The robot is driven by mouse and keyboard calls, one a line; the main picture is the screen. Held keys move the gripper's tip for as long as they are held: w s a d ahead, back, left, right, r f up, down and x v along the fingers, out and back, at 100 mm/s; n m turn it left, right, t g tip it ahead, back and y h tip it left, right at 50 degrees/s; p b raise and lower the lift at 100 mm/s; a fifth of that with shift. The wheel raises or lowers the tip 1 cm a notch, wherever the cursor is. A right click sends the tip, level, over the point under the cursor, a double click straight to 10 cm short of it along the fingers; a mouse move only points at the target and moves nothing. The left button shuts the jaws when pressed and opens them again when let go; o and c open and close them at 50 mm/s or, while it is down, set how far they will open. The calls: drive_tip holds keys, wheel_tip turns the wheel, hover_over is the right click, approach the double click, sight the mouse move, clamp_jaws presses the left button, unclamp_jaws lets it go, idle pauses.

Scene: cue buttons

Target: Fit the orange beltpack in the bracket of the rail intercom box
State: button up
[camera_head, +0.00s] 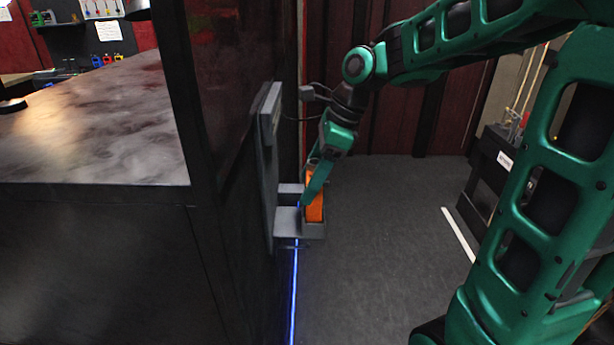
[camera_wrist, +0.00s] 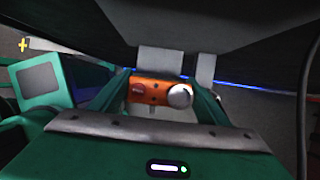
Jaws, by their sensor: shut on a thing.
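The orange beltpack (camera_head: 315,200) is upright between my gripper's fingers, with its lower end at the grey bracket (camera_head: 313,231) in the head view. The bracket stands out on grey arms from the side of the rail intercom box (camera_head: 268,160), a flat dark panel on the black wall. In the wrist view, the top of the beltpack (camera_wrist: 150,90) shows a round knob and a red button between the green fingers of my gripper (camera_wrist: 158,93). My gripper (camera_head: 314,185) is shut on the beltpack. I cannot tell how deep the beltpack sits in the bracket.
A black rail wall with a marbled counter (camera_head: 90,120) lies to the left. A blue light strip (camera_head: 294,290) runs along the floor by the wall. Dark grey floor (camera_head: 385,240) is free right of the bracket. A black cabinet (camera_head: 487,175) stands farther right.

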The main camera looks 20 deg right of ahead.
drive_tip(key=shift+f, duration=1.45)
drive_tip(key=o, duration=1.3)
drive_tip(key=v, duration=1)
drive_tip(key=shift+d+r, duration=0.2)
drive_tip(key=shift+r, duration=0.1)
drive_tip(key=s+d+f+n+h, duration=0.1)
drive_tip(key=s+d+f+n, duration=0.3)
drive_tip(key=s, duration=0.3)
drive_tip(key=s+d+f+n+g+h, duration=0.1)
drive_tip(key=s+d+f+n, duration=0.3)
drive_tip(key=s, duration=0.4)
drive_tip(key=s+d+f+n+h, duration=0.2)
drive_tip(key=s+d+f+n, duration=0.2)
drive_tip(key=s+n, duration=0.4)
drive_tip(key=shift+s+d+f+g, duration=0.1)
drive_tip(key=shift+d+f+g, duration=0.1)
drive_tip(key=shift+d, duration=0.2)
drive_tip(key=shift+d+f+g, duration=0.1)
drive_tip(key=shift+d+g, duration=0.1)
drive_tip(key=shift+d, duration=0.15)
